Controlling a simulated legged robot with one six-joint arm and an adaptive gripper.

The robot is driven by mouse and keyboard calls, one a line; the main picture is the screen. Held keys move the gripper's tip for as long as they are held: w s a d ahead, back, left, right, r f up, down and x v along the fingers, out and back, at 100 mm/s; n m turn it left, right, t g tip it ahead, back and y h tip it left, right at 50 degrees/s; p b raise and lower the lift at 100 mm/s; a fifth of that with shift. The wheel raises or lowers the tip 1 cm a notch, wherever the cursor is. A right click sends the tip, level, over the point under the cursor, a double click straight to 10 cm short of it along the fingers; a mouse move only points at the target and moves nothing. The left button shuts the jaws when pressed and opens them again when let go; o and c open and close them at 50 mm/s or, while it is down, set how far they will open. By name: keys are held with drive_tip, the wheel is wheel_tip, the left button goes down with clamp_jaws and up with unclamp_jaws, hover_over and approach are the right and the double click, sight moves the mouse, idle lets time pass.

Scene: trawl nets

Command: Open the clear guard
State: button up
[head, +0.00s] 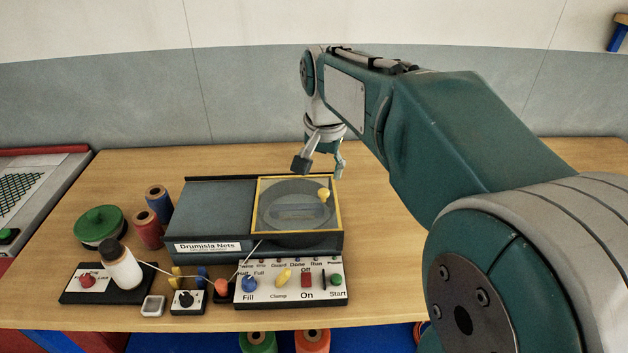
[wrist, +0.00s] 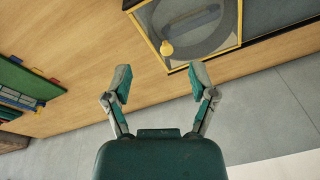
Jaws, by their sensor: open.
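The clear guard (head: 275,204) is a see-through panel with a yellow frame on top of the dark grey machine. It lies flat over a round dark recess and looks closed. A small yellow knob (head: 323,194) sits near its far right corner. In the wrist view the guard's frame (wrist: 151,42) and the knob (wrist: 167,49) show at the top, beyond my fingertips. My gripper (head: 320,164) is open and empty above the back edge of the machine, near the knob. Its two fingers (wrist: 158,83) are spread wide in the wrist view and appear apart from the guard.
A control panel (head: 291,284) with knobs and switches stands before the machine. To the left are thread spools (head: 148,229), a green round reel (head: 99,227), a white bottle (head: 122,267) and small switch boxes. The table behind the machine is clear. A wall (head: 235,90) stands at the back.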

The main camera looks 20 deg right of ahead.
sight(323, 191)
drive_tip(key=w+d+f+m+g, duration=0.2)
drive_tip(key=w+d+f+m, duration=0.25)
drive_tip(key=w, duration=0.55)
drive_tip(key=f, duration=1)
drive_tip(key=shift+s+d+f, duration=0.1)
drive_tip(key=shift+d+f, duration=0.1)
drive_tip(key=shift+f, duration=0.1)
clamp_jaws()
